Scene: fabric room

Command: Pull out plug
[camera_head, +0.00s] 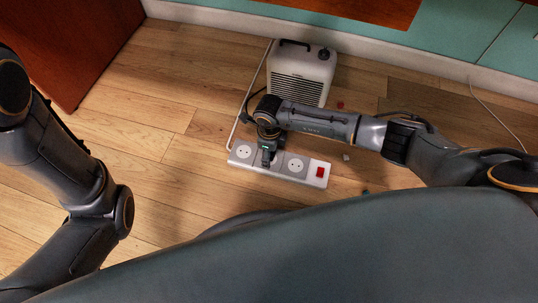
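A white power strip (310,180) lies on the wooden floor in the middle of the view. Two of its round sockets show empty, one towards its left end and one right of the middle, with a red switch (320,172) at its right end. My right gripper (267,160) points down over the strip between these two sockets. It covers that part of the strip, so the plug is hidden or cannot be told from the gripper. Its fingers are too small and dark to judge their opening. My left arm is bent at the left; its gripper is out of view.
A white heater (304,65) with a dark handle and grille stands just behind the strip. A thin pale cord (240,118) runs down to the strip's left end. A reddish-brown cabinet (75,40) stands at the far left. Small bits lie right of the strip.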

